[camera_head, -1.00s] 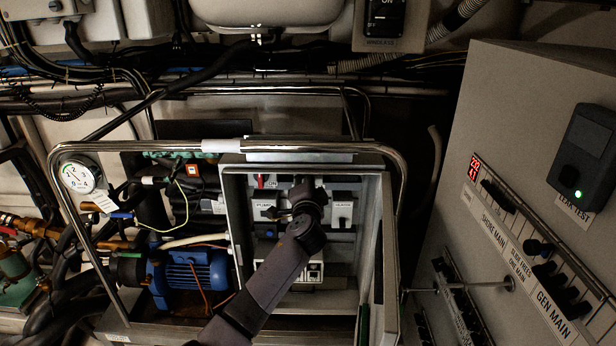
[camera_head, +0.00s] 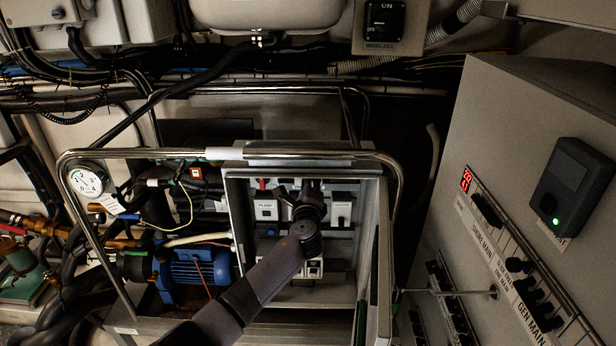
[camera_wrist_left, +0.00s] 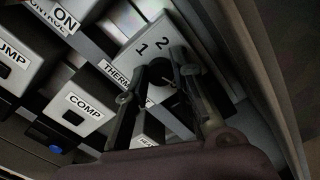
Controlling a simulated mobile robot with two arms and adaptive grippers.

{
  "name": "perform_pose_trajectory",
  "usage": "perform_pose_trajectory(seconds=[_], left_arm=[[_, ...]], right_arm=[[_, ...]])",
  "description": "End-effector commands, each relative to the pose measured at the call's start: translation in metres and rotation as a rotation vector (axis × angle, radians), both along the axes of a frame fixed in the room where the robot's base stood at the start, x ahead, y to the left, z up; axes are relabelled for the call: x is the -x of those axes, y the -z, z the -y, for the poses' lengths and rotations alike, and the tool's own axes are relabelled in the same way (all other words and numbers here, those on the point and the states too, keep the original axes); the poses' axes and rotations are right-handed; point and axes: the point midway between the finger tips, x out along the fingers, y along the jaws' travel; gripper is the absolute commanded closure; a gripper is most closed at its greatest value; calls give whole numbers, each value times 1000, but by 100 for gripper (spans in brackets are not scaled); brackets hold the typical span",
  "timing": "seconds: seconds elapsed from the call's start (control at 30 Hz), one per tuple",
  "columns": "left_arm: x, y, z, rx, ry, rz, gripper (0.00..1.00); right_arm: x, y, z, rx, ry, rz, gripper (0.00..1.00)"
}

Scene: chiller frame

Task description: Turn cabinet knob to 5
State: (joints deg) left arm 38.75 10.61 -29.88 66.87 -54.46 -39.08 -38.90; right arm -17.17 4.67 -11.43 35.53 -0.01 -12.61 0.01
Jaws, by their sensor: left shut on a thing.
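The cabinet (camera_head: 234,215) stands open in the middle of the head view, with labelled modules inside. The knob (camera_wrist_left: 160,72) is small and black in the left wrist view, on a grey module (camera_wrist_left: 137,52) with the numbers 1 and 2 printed above it. Other numbers on the dial are hidden or not readable. My left gripper (camera_wrist_left: 162,80) has one finger on each side of the knob and is shut on it. In the head view my left gripper (camera_head: 308,205) is inside the cabinet and covers the knob. My right gripper is not in view.
A label reading COMP (camera_wrist_left: 85,106) and a PUMP module (camera_head: 266,208) sit beside the knob's module. A bent metal rail (camera_head: 120,154) runs around the cabinet. A blue motor (camera_head: 196,272) is at its left. A grey switch panel (camera_head: 520,130) stands at the right.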

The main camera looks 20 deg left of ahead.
Motion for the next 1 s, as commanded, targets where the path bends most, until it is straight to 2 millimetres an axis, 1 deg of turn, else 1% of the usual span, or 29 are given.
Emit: perform_pose_trajectory(seconds=[0.03, 0.1, 0.4, 0.63, 1.0], left_arm=[[0, -2, 0, -39, 0, -13, 100], [0, -2, 0, -91, 0, -27, 100], [0, -1, 0, -252, 0, -74, 100], [0, 1, 0, -309, 0, -90, 100], [0, 1, 0, -322, 0, -94, 100]], right_arm=[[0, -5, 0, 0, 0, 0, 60], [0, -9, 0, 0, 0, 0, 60], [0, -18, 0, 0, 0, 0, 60], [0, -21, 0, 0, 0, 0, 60], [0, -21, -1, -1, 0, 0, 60]])
